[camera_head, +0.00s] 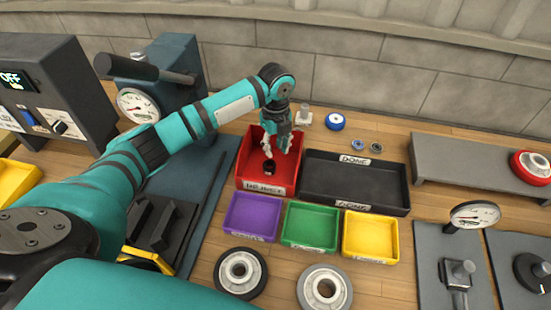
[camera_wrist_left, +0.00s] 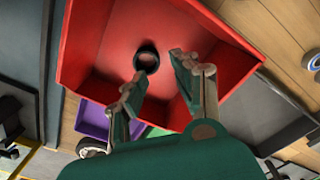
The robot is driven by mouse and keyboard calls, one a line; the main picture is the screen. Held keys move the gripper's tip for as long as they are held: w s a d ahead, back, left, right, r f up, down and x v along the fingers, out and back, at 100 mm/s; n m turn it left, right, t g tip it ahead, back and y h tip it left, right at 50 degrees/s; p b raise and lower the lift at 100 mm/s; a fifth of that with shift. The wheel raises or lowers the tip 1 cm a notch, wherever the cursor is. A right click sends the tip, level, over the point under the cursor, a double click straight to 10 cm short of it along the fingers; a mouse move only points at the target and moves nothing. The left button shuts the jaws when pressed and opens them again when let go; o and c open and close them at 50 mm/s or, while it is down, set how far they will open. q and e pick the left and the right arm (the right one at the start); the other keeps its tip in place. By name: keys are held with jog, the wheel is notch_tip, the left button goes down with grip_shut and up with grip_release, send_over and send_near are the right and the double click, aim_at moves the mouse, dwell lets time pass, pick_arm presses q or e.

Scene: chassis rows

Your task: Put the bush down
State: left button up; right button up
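The bush is a small dark ring (camera_wrist_left: 146,58) lying on the floor of the red bin (camera_wrist_left: 100,45). In the head view the bush (camera_head: 269,167) shows as a dark spot inside the red bin (camera_head: 268,184). My left gripper (camera_wrist_left: 152,82) is over the bin with its two fingers spread apart. The bush lies just beyond the fingertips, and neither finger appears to touch it. In the head view the left gripper (camera_head: 276,148) reaches down into the bin from above. My right gripper is not in view.
A black tray (camera_head: 354,203) labelled DONE stands right of the red bin. Purple (camera_head: 251,217), green (camera_head: 311,226) and yellow (camera_head: 371,237) bins stand in front. A gauge press (camera_head: 165,80) is at left. A blue-rimmed wheel (camera_head: 335,121) lies behind.

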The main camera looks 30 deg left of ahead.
pick_arm(q)
notch_tip(320, 180, up, 6)
jog(key=shift+f, duration=0.15)
jog(key=shift+f, duration=0.1)
dwell(0.5)
